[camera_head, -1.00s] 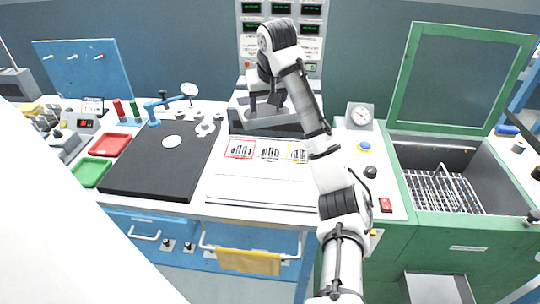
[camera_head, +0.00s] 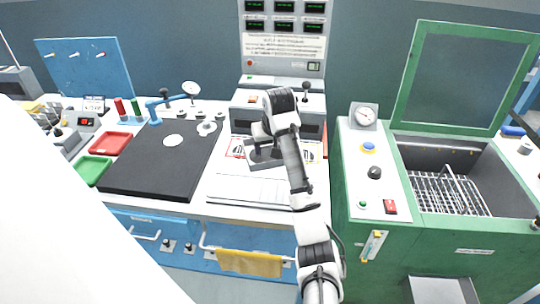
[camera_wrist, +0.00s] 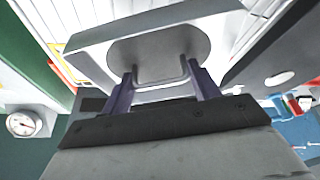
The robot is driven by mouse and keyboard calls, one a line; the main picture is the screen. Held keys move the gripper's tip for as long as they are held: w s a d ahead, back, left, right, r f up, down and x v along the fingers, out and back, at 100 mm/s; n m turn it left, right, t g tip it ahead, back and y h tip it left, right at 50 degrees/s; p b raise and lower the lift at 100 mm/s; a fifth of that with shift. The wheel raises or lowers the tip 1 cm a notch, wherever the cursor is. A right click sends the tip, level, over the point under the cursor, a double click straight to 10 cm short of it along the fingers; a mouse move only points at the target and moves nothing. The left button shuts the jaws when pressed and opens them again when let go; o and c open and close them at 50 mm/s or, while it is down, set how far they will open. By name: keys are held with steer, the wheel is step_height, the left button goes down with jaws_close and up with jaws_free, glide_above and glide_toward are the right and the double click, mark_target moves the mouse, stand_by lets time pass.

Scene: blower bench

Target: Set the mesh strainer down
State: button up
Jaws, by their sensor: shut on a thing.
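My gripper (camera_head: 262,148) is shut on a U-shaped handle of a pale grey block-like thing (camera_head: 266,163), apparently the mesh strainer; no mesh shows on it. In the wrist view, the two purple fingers of my gripper (camera_wrist: 162,88) are at the handle, in front of an oval recess in the grey face (camera_wrist: 95,50). The thing is over the back part of the white board (camera_head: 240,191) with coloured outlines. I cannot tell if it touches the board. My arm hides part of the board.
Left is a black mat (camera_head: 150,170) with red (camera_head: 110,143) and green trays (camera_head: 92,169). Right is a green cabinet with a raised lid (camera_head: 460,78) and a wire basket (camera_head: 450,193). The board's front is clear.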

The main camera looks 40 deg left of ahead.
steer(key=shift+f+p, duration=0.35)
steer(key=shift+f, duration=1.65)
steer(key=o, duration=1)
steer(key=shift+f, duration=0.15)
